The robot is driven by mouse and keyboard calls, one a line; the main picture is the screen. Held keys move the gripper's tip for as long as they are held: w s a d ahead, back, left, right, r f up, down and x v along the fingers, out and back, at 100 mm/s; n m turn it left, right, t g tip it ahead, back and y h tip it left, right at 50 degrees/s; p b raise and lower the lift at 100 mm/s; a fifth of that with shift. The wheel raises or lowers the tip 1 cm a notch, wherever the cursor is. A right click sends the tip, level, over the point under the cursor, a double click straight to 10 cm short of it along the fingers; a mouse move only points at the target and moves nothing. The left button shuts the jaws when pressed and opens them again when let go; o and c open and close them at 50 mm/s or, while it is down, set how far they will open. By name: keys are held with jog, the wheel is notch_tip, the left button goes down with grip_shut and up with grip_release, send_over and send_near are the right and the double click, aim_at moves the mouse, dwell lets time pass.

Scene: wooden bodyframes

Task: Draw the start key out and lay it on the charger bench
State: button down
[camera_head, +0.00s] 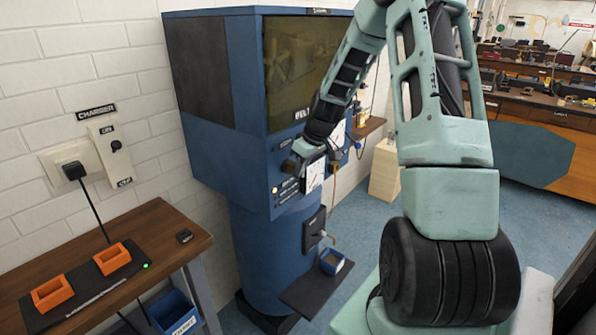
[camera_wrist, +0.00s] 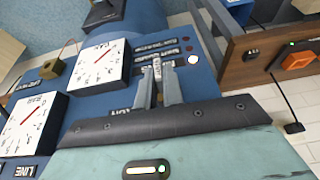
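The blue machine cabinet (camera_head: 262,170) stands in the middle of the head view. My gripper (camera_head: 300,168) is at its front panel, left of a white dial. In the wrist view my gripper (camera_wrist: 157,80) has its two fingers close together at the panel, one on each side of a small pale piece that looks like the start key (camera_wrist: 157,68). The key still meets the panel, and how deep it sits is hidden. The charger bench (camera_head: 150,222) is at the lower left, with a black mat, two orange holders and a green light. Its edge also shows in the wrist view (camera_wrist: 243,62).
Two white dials (camera_wrist: 102,60) sit beside the key on the panel. A dark shelf (camera_head: 312,292) juts out below the cabinet. A plugged wall socket (camera_head: 72,166) and cable are above the bench. A blue bin (camera_head: 174,313) is under it. Bare wood shows on the bench's rear part.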

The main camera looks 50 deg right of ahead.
jog(key=shift+s, duration=0.65)
dwell(0.5)
jog(key=shift+s+d+b, duration=0.15)
jog(key=shift+s+b, duration=0.2)
jog(key=shift+s, duration=0.9)
